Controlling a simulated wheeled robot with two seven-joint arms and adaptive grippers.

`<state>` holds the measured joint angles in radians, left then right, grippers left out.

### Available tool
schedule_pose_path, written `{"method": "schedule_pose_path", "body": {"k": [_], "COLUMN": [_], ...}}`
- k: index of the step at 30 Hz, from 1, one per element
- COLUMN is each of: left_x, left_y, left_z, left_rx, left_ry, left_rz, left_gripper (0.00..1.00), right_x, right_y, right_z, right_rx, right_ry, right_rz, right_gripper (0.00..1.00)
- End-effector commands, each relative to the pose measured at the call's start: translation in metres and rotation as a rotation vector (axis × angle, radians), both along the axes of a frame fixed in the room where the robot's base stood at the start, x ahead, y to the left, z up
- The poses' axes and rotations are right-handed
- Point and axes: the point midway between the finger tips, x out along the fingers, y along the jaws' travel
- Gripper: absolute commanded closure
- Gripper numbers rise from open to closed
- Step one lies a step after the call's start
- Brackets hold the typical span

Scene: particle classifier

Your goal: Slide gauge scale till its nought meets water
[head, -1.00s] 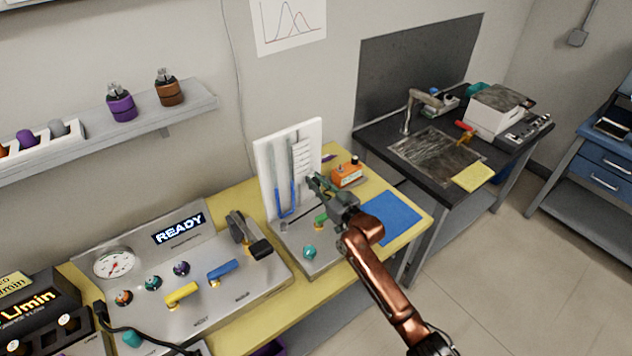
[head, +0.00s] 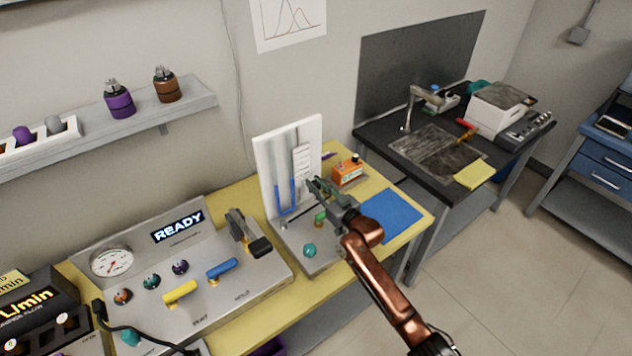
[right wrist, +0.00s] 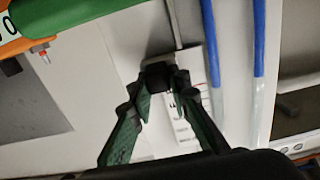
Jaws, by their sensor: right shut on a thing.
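The gauge is an upright white board (head: 268,160) with a U-shaped glass tube holding blue water (head: 278,202). The white scale (head: 301,160) with dark marks stands along the tube's right side. My right gripper (head: 313,184) is at the lower part of the scale, in front of the board. In the right wrist view its fingers (right wrist: 158,85) are shut on a small black knob (right wrist: 157,74) at the scale (right wrist: 190,105). The blue water columns (right wrist: 210,40) run beside it. The scale's nought cannot be read. My left gripper is not in view.
An orange box (head: 348,172) stands just right of the board, and a blue mat (head: 391,215) lies on the yellow bench. A grey console (head: 205,290) with coloured levers is to the left. Teal (head: 309,250) and green knobs are on the gauge base below my gripper.

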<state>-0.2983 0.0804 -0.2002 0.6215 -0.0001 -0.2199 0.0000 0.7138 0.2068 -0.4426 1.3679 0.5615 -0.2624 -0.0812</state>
Motion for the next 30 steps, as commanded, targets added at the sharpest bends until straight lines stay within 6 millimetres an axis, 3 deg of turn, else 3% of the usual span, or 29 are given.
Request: {"method": "schedule_pose_path", "body": {"k": [1,2,9,20,30], "left_x": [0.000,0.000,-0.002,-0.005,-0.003], "left_y": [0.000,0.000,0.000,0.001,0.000], "left_z": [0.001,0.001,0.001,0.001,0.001], "left_rx": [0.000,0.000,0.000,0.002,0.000], "left_ry": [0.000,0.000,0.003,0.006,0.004], "left_rz": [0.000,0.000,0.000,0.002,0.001], "left_gripper": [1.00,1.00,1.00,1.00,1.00], "right_x": [0.001,0.001,0.001,-0.003,-0.053], "right_y": [0.000,0.000,0.000,-0.004,-0.040], "right_z": [0.007,0.007,0.007,0.005,0.005], "right_rx": [0.005,0.005,0.004,0.004,0.003], "right_ry": [-0.009,-0.010,-0.009,-0.008,-0.009], "right_rz": [0.000,0.000,0.000,-0.001,-0.001], "right_gripper": [1.00,0.81,0.65,0.65,0.65]}}
